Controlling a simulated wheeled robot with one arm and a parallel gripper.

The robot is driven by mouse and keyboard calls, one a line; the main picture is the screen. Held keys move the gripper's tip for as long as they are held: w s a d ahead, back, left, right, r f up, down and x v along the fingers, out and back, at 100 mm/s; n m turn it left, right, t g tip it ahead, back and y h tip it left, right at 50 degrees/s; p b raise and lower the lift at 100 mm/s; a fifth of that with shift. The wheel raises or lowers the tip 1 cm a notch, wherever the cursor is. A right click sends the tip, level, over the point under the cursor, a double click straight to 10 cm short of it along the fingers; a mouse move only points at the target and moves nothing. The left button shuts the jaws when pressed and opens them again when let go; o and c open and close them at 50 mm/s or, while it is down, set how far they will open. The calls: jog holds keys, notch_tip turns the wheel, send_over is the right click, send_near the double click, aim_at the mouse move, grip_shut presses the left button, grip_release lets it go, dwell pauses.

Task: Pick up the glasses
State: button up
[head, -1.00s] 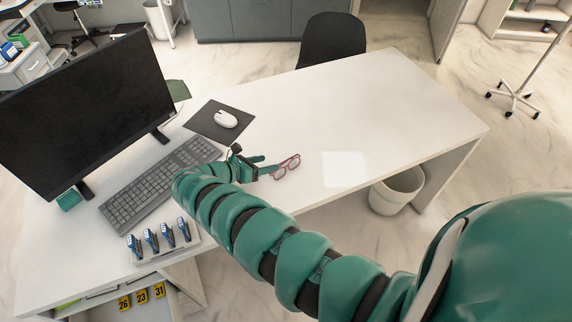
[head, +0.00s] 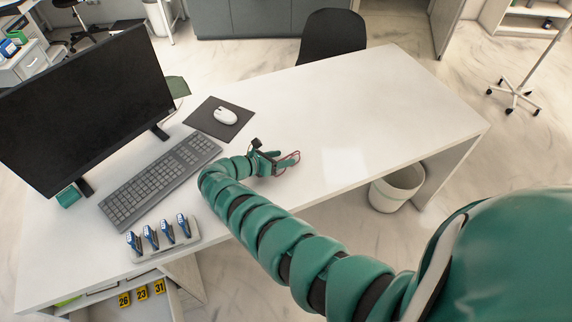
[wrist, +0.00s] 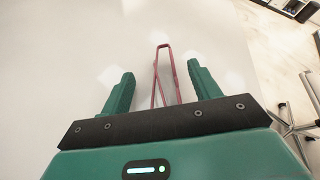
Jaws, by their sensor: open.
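The red-framed glasses (head: 288,158) lie on the white desk (head: 365,100), near its front edge. In the head view my gripper (head: 280,160) is right at them and partly hides them. In the wrist view the glasses (wrist: 164,70) stand out as a narrow red loop between my two green fingers. My gripper (wrist: 155,85) is open, with a visible gap between each finger and the red frame. The lower part of the glasses is hidden behind the gripper's dark front plate.
A keyboard (head: 160,180), a mouse (head: 225,116) on a dark pad and a large monitor (head: 85,110) stand left of my arm. A holder with several blue devices (head: 160,248) is at the front left. The desk's right side is clear.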

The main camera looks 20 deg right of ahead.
aim_at(281, 172)
jog(key=c, duration=1.1)
jog(key=shift+o, duration=0.2)
jog(key=shift+r, duration=0.15)
jog(key=shift+r+p, duration=0.45)
jog(key=shift+p, duration=0.05)
jog(key=r+p, duration=0.1)
jog(key=p, duration=0.1)
jog(key=s+r+p, duration=0.1)
jog(key=r, duration=0.1)
jog(key=r+p, duration=0.2)
jog(key=shift+s+a+p, duration=0.3)
jog(key=shift+s+p, duration=0.05)
jog(key=shift+s, duration=0.05)
jog(key=s+a+r+p, duration=0.2)
jog(key=s+r, duration=0.5)
jog(key=s, duration=0.5)
